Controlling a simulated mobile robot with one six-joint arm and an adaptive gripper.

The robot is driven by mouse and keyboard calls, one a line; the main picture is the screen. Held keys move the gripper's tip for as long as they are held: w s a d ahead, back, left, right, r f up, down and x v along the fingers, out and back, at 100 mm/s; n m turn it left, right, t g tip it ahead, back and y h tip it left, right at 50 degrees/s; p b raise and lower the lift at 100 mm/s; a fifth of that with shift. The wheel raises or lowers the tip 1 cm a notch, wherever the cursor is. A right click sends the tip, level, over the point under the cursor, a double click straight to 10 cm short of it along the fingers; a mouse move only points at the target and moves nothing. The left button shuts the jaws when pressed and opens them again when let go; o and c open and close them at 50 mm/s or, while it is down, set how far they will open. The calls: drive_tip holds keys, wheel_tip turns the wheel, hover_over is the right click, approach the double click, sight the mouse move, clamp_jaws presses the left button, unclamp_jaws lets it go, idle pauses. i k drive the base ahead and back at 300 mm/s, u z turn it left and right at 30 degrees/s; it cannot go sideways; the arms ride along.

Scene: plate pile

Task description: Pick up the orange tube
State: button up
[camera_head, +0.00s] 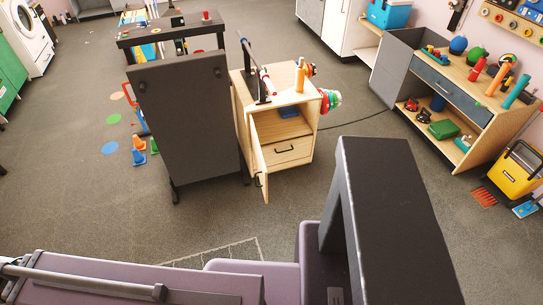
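An orange tube (498,79) leans at a tilt on top of the low wooden shelf unit (470,115) at the right. A red tube (476,70) is to its left and a teal tube (516,92) to its right. Another upright orange, tube-like object (300,76) stands on the small wooden cabinet in the middle. From this view I cannot tell which of the two orange objects the task means. Parts of my own body fill the bottom of the picture. My gripper is not in view.
The small wooden cabinet (250,115) has its door (258,165) open towards me. A tall dark panel (185,120) stands to its left. A yellow bin (520,170) is at the right edge.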

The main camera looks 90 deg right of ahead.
sight(300, 74)
drive_tip(key=z, duration=0.45)
drive_tip(key=k, duration=0.2)
drive_tip(key=z, duration=2.35)
drive_tip(key=k, duration=0.65)
drive_tip(key=u, duration=0.2)
drive_tip(key=i, duration=0.75)
drive_tip(key=u, duration=0.1)
